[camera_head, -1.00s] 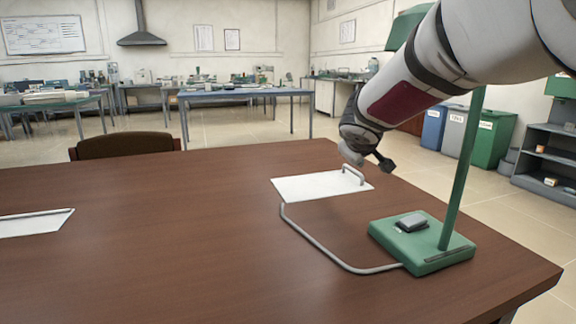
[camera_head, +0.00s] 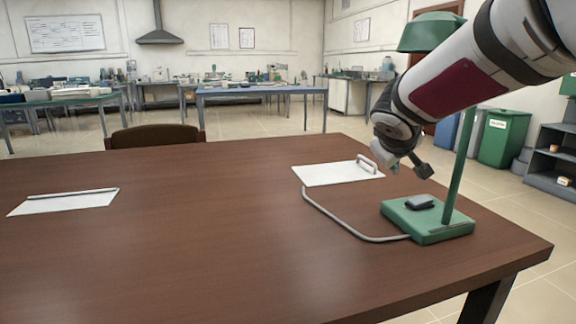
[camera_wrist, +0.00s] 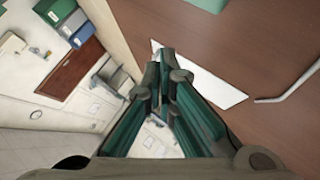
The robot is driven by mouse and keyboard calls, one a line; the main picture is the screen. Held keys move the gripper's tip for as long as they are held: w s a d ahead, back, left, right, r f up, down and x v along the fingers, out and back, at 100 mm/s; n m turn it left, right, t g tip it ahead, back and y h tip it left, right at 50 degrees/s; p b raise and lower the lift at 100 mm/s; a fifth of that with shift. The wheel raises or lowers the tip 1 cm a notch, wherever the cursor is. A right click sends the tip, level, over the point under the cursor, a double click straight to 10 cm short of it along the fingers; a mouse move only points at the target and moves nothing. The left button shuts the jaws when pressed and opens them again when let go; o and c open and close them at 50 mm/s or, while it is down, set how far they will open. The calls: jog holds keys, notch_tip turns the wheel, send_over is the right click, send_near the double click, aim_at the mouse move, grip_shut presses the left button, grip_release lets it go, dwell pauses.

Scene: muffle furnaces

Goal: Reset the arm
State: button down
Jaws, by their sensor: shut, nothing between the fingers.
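My arm reaches in from the upper right of the head view. My gripper (camera_head: 424,170) hangs above the back right part of the brown table (camera_head: 200,235), near the green lamp. In the wrist view my gripper (camera_wrist: 167,60) shows with its two fingers together at the tips. Nothing is held. A white sheet (camera_wrist: 215,82) on the table lies beyond the fingertips there.
A green desk lamp (camera_head: 428,224) stands at the table's right, its stem close to my arm. White sheets lie at the back (camera_head: 335,175) and left (camera_head: 65,202). A chair (camera_head: 155,136) is behind the table. The table's middle is clear.

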jog(key=s+d+f+m+g, duration=0.1)
jog(key=s+d+m+g, duration=0.1)
jog(key=s, duration=0.9)
jog(key=s+d+f+m+g, duration=0.2)
jog(key=s+g, duration=0.1)
jog(key=s, duration=0.8)
jog(key=s+a+f+m+g+y, duration=0.1)
jog(key=s+a+f+g+y, duration=0.2)
jog(key=s, duration=0.9)
jog(key=s+a+f+g+y, duration=0.15)
jog(key=s+a+f, duration=0.3)
jog(key=s, duration=0.75)
notch_tip(320, 180, up, 36)
jog(key=t+p, duration=0.4)
jog(key=p, duration=2.9)
jog(key=shift+s+a, duration=0.2)
